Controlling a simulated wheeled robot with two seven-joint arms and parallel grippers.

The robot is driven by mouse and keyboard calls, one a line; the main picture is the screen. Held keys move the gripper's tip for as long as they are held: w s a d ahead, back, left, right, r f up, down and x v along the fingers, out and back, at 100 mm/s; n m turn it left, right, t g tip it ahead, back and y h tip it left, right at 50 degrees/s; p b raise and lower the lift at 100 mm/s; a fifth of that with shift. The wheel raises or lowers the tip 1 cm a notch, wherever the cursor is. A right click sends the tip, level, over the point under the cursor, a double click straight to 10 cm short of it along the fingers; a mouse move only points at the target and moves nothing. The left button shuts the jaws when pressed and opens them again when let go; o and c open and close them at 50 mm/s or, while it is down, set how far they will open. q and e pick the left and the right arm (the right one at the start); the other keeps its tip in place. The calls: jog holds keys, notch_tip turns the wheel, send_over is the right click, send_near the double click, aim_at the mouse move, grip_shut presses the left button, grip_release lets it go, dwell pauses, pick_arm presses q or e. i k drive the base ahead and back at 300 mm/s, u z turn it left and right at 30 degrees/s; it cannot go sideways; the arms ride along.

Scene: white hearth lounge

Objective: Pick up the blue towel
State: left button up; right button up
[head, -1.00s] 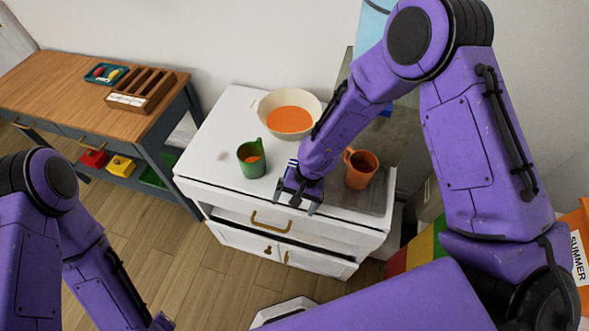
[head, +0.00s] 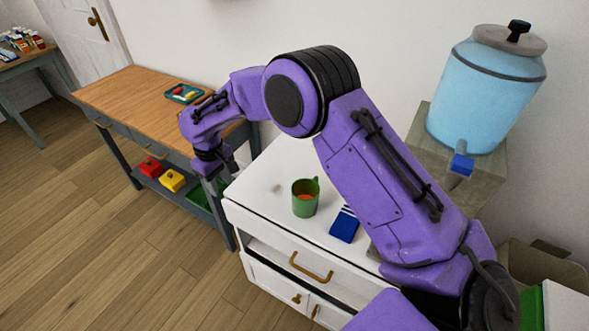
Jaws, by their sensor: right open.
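The blue towel (head: 344,224) is a small folded dark-blue piece with white stripes near its upper end. It lies on the white cabinet top (head: 262,192), just right of a green mug (head: 304,200). My right gripper (head: 222,182) is open, with nothing visible between its fingers. It is at the left end of the cabinet, well left of the towel and apart from it. My left gripper is out of view.
A wooden workbench (head: 130,100) stands left, with a teal tray (head: 184,93) on top and red (head: 151,166) and yellow (head: 172,181) boxes below. A blue drink dispenser (head: 480,95) stands on a stand at right. The cabinet's upper drawer (head: 300,262) looks partly open. Floor at left is clear.

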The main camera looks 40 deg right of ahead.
aim_at(345, 227)
jog(key=u, duration=0.7)
jog(key=i, duration=1.75)
jog(key=z, duration=3.65)
